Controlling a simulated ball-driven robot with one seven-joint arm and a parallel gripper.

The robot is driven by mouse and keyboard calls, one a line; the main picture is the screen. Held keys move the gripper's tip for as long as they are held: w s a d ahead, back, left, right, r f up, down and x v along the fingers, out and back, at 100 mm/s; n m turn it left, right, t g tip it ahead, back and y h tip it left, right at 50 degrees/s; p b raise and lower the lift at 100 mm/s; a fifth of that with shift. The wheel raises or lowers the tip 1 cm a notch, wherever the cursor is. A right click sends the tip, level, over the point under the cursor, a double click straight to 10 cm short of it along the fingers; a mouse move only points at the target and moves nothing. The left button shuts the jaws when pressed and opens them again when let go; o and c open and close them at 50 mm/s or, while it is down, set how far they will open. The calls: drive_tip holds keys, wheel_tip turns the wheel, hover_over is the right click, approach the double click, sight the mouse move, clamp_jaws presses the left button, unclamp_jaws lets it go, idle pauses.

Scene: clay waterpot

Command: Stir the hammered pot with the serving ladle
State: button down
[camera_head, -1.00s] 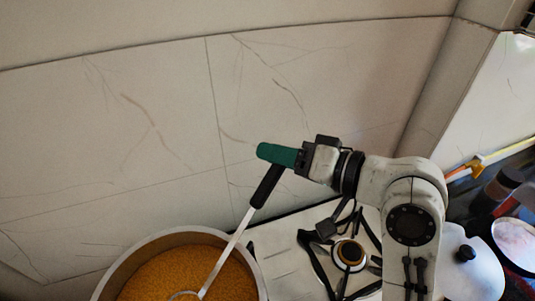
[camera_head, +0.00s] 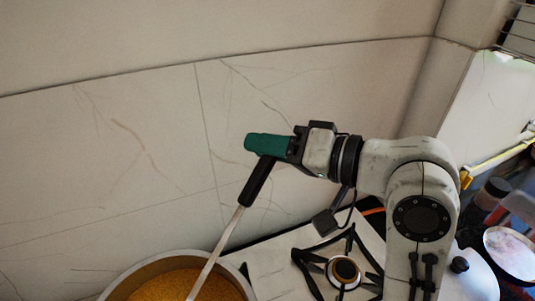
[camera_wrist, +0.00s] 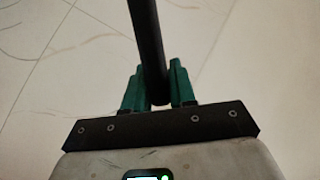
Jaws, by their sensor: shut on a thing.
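My gripper (camera_head: 265,145) has green fingers and is shut on the black handle of the serving ladle (camera_head: 258,182). The ladle slants down to the left, its pale metal shaft reaching into the pot (camera_head: 146,272) at the bottom of the head view. The pot holds an orange-yellow grainy filling (camera_head: 165,288); its lower part is cut off by the frame. The ladle's bowl end is out of view. In the wrist view the black handle (camera_wrist: 146,40) stands between the green fingers (camera_wrist: 158,85).
A stove top with a burner (camera_head: 343,271) and black grate lies right of the pot. A tiled wall (camera_head: 120,150) rises behind. At the far right are a white lid with a black knob (camera_head: 459,265), a round pale-topped container (camera_head: 512,250) and other clutter.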

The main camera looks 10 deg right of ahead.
wheel_tip(320, 180, up, 6)
drive_tip(key=shift+r, duration=0.25)
idle(0.6)
drive_tip(key=shift+w, duration=0.1)
idle(1.3)
